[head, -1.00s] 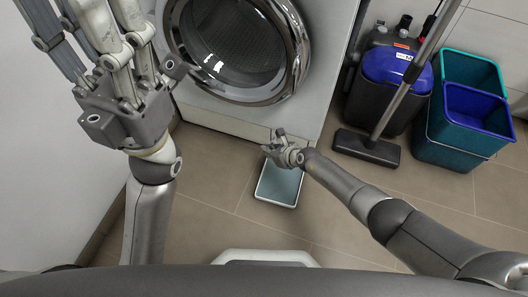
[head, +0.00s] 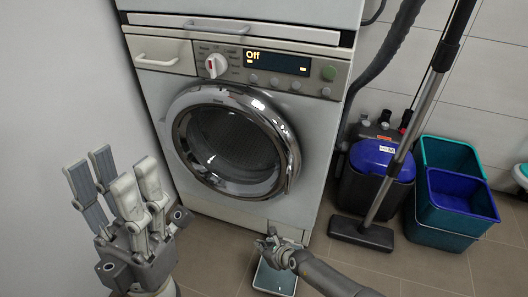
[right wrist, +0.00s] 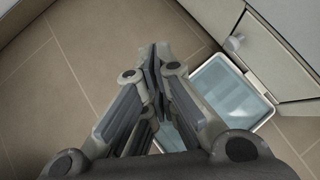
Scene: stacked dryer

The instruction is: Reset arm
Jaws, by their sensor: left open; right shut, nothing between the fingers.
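My left gripper (head: 118,195) is at the lower left in the head view, raised with its fingers spread open and empty, beside the white wall. My right gripper (head: 269,239) is low in front of the machine's base, over the pale blue tray (head: 273,281) on the floor. In the right wrist view, my right gripper (right wrist: 155,55) has its fingertips together with nothing between them. The tray (right wrist: 268,104) lies behind and beside those fingers, partly hidden by them. Whether the gripper touches the tray cannot be told.
The dryer (head: 310,160) stands ahead, its round door (head: 237,140) closed and its display (head: 277,61) reading "Off". To the right are a blue-lidded vacuum (head: 382,158), a floor nozzle (head: 361,232) and stacked blue and teal bins (head: 463,195). Floor shows at the lower right.

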